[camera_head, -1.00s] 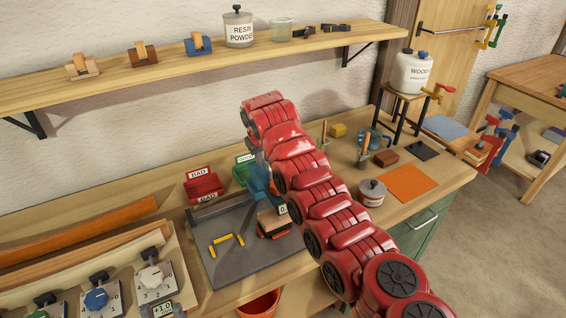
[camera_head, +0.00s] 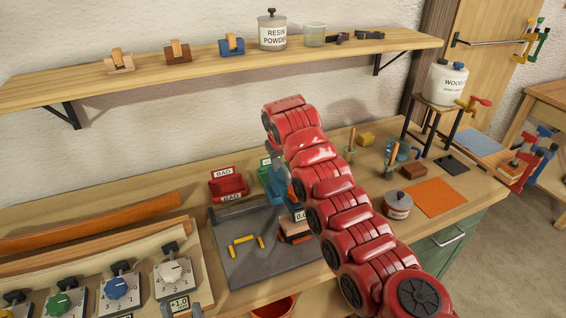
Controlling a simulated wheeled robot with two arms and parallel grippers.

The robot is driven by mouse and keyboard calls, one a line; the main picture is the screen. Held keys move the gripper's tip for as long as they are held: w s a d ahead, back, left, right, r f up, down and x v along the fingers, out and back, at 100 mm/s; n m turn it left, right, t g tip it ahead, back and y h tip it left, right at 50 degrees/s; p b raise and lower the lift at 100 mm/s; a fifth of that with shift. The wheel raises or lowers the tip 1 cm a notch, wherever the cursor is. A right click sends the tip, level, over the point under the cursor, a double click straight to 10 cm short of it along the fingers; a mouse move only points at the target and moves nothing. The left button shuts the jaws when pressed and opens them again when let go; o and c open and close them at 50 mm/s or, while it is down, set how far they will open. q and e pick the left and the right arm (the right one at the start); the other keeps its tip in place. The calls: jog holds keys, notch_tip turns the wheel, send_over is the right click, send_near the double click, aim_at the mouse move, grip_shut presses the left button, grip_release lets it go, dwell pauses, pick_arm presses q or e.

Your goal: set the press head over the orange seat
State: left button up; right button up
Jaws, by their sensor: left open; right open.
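A blue press (camera_head: 298,188) stands at the right of a grey base plate (camera_head: 262,262), largely hidden behind my red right arm. A small display is on its front. A wooden block with orange-brown and dark parts (camera_head: 294,237) sits low in front of it; I cannot tell whether this is the orange seat, nor where the press head stands over it. My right gripper (camera_head: 277,160) points down beside the press, open, its fingers partly hidden by my arm. A grey tip of my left gripper (camera_head: 196,310) shows at the bottom edge, next to the dial panel, open.
A dial panel (camera_head: 140,268) with coloured knobs and a display is at lower left, below bent wooden laths (camera_head: 90,222). Red (camera_head: 228,185) and green bins stand behind the plate. Yellow pieces lie on it. A lidded tin (camera_head: 398,205) and orange mat (camera_head: 440,198) are at right.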

jog(key=shift+s+r, duration=0.1)
jog(key=shift+r, duration=0.15)
jog(key=b+v, duration=0.1)
jog(key=v, duration=1.6)
jog(key=shift+b, duration=0.3)
jog(key=shift+f, duration=0.15)
